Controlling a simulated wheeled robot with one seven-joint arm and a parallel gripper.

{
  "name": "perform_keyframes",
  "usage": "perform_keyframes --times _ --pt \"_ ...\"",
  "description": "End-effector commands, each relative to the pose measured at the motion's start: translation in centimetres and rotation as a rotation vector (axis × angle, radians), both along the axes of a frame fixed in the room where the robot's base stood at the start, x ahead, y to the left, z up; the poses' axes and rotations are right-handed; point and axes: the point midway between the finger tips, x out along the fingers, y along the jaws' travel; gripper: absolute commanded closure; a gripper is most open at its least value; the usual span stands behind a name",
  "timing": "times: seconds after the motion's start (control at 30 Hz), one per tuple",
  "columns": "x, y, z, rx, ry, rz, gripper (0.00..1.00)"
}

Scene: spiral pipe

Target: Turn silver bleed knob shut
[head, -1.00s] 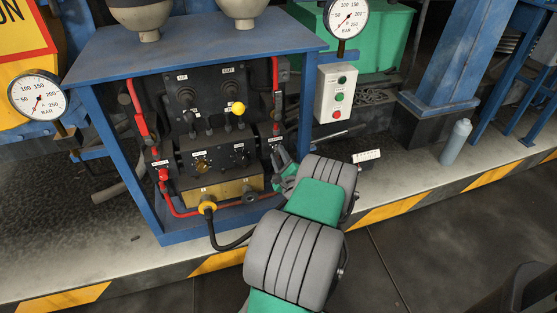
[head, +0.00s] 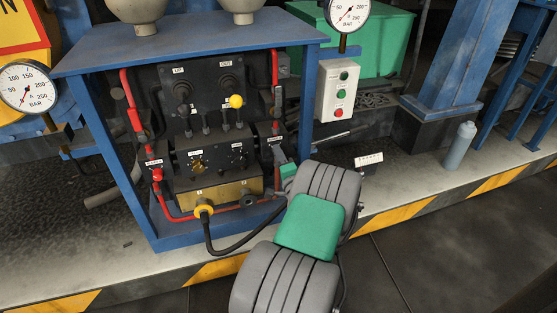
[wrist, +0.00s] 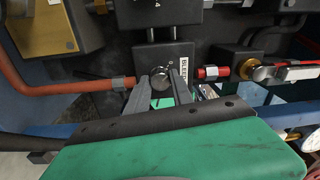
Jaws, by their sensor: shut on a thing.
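The silver bleed knob (wrist: 160,77) is a small round metal knob on a black block (wrist: 164,58) in the wrist view. A white label reading BLEED stands just right of it. My gripper (wrist: 161,88) has one grey finger on each side of the knob, shut on it. The right finger partly overlaps the label. In the head view my gripper (head: 279,156) is at the lower right of the panel, inside the blue frame's right post. The knob itself is hidden there behind my gripper and arm.
The blue frame (head: 190,45) surrounds the black panel. A red pipe (wrist: 60,88) runs left of the knob. A yellow-tipped lever (head: 236,102) and a black hose (head: 235,245) are nearby.

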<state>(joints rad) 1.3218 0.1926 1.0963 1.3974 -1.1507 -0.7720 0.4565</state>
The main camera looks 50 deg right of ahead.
Motion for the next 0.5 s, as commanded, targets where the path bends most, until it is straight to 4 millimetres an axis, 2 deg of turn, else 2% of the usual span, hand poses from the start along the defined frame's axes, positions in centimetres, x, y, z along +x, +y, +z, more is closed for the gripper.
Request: perform_keyframes --times 0.5 --pt "-0.02 -0.01 -0.04 -0.05 0.036 -0.001 1.0"
